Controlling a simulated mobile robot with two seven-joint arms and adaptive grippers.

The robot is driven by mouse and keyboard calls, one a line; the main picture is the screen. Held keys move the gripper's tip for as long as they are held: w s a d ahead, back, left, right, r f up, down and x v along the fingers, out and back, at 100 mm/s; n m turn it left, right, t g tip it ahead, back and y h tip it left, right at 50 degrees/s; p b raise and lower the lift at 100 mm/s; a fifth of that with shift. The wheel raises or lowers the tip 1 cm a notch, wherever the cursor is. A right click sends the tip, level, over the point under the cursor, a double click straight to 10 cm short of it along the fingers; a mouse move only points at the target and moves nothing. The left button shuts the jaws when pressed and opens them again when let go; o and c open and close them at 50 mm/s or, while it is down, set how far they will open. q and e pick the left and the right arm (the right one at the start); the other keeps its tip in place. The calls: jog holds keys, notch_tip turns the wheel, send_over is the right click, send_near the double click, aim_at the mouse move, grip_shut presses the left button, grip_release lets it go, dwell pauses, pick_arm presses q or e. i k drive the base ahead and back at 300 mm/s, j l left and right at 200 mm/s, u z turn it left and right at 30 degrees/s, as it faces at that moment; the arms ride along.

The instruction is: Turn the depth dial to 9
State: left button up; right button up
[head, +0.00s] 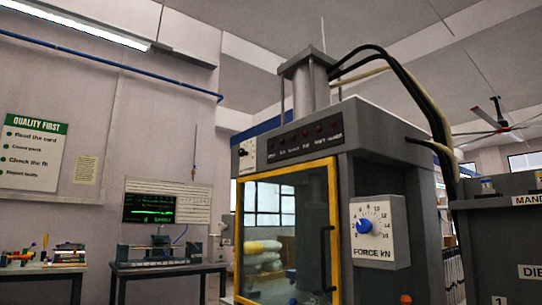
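A grey press cabinet (361,130) with a yellow-framed glass door (334,226) fills the middle. On its right side face is a white plate marked FORCE kN (381,251) with a blue dial knob (372,226) and a numbered scale. A smaller white plate with a dial (247,152) sits at the upper left of the press front. Its label and setting are too small to read. No dial here is legibly marked depth. Neither of my grippers shows in the head view.
A row of small panel lamps (307,134) runs above the door. To the right stands a dark cabinet (500,243) with labels starting MAND and DIE. At left are benches with equipment (165,253) and a QUALITY FIRST sign (36,155). Black hoses (410,78) arch over the press.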

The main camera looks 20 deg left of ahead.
aim_at(242, 152)
jog(key=j+z, duration=0.45)
jog(key=j, duration=0.65)
jog(key=j+z, duration=0.1)
jog(key=j, duration=1)
